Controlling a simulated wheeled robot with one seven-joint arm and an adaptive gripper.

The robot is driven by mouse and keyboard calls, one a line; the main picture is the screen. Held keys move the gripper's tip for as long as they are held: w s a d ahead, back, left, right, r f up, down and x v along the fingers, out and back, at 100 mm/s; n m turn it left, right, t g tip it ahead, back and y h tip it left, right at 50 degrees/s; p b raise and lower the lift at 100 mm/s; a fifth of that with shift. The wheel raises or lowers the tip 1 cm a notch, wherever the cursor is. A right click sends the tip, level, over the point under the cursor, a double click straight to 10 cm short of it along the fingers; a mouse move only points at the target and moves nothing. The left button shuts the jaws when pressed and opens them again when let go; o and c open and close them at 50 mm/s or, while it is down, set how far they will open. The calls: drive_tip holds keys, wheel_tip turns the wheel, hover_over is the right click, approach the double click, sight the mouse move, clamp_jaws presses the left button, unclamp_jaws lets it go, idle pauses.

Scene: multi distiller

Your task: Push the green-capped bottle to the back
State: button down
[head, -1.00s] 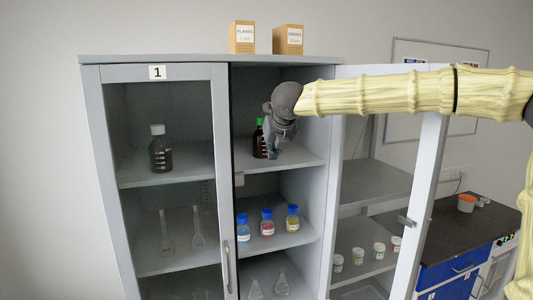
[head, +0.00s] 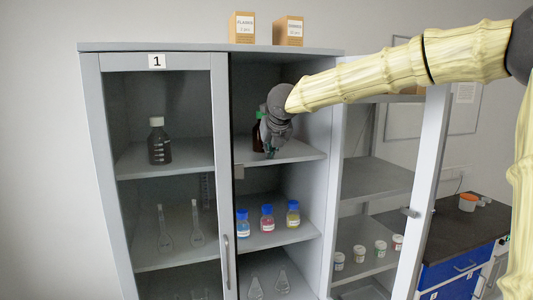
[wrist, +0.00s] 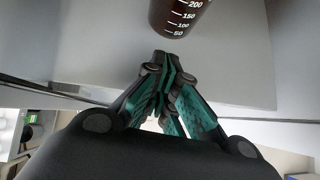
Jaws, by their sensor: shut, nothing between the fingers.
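The green-capped bottle (head: 257,136) is dark brown and stands upright on the upper shelf of the cabinet's open right half. My wrist partly hides it in the head view. Its lower part with white volume marks (wrist: 180,14) shows at the top of the wrist view. My gripper (head: 270,153) is at the front of that shelf, just right of the bottle and pointing down. In the wrist view my gripper (wrist: 165,62) is shut and empty, with its fingertips close in front of the bottle and a small gap visible between them.
The upper shelf (head: 300,152) has bare room to the right. Blue-capped bottles (head: 266,217) stand on the shelf below. The open glass door (head: 425,200) is on the right, below my arm. A closed door (head: 222,180) covers the left half, with a white-capped bottle (head: 159,143) behind it.

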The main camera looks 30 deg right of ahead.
drive_tip(key=shift+w+d+f+b, duration=0.25)
drive_tip(key=shift+w+b, duration=0.1)
drive_tip(key=shift+b, duration=1.05)
drive_tip(key=b, duration=0.4)
drive_tip(key=shift+w+r, duration=0.15)
drive_tip(key=shift+w, duration=0.25)
drive_tip(key=shift+w+d+r, duration=0.1)
drive_tip(key=shift+w+r, duration=0.15)
drive_tip(key=shift+w+d+f+p, duration=0.15)
drive_tip(key=shift+w+d+p, duration=0.1)
drive_tip(key=shift+w+p, duration=0.4)
drive_tip(key=shift+w, duration=0.1)
